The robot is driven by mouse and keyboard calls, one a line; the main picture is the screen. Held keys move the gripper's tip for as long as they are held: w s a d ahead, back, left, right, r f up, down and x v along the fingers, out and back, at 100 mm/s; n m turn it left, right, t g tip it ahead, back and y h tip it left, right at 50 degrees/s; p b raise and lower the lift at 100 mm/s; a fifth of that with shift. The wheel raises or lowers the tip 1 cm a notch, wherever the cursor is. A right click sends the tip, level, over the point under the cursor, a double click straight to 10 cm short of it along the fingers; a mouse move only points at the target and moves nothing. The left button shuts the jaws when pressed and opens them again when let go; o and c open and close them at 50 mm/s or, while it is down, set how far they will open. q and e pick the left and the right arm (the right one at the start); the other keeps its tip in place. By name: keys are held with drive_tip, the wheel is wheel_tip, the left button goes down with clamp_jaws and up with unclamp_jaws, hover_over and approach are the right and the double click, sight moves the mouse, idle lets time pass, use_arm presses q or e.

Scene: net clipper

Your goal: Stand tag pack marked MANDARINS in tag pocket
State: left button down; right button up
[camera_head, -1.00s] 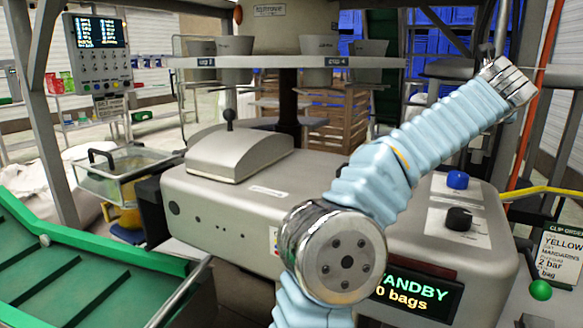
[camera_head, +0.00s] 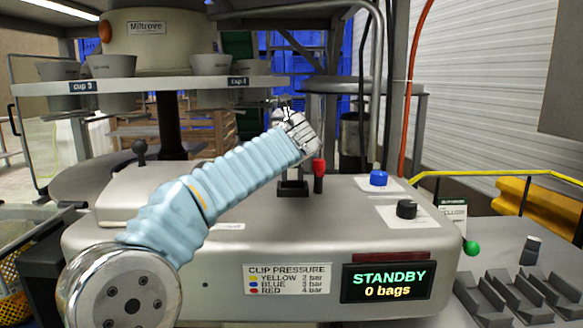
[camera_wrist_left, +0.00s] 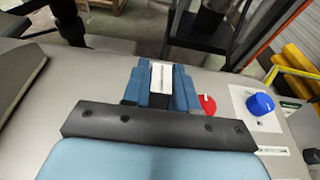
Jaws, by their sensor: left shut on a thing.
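My left gripper (camera_wrist_left: 161,85) shows in the left wrist view with its blue fingers shut on a narrow white tag pack (camera_wrist_left: 161,77). The pack's marking is too small to read. In the head view my left arm reaches up over the grey machine, and my left gripper (camera_head: 287,109) is small and partly hidden by its wrist. A small black holder (camera_head: 292,188) with a pale upright part sits on the machine top, below and apart from the gripper. I cannot tell whether it is the tag pocket. My right gripper is not in view.
A red-topped lever (camera_head: 319,170) stands right beside the black holder. A blue knob (camera_head: 378,178) and a black knob (camera_head: 406,209) are further right. The display (camera_head: 388,284) reads STANDBY, 0 bags. A cup shelf (camera_head: 170,84) stands behind, and a metal pipe (camera_head: 381,90) rises at the back.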

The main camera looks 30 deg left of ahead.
use_arm(q)
wheel_tip(320, 180, down, 4)
drive_tip(key=shift+r+b, duration=0.25)
drive_tip(key=shift+b, duration=0.4)
drive_tip(key=shift+r, duration=0.1)
drive_tip(key=c, duration=0.9)
unclamp_jaws()
drive_tip(key=b+v, duration=0.1)
drive_tip(key=v, duration=1.1)
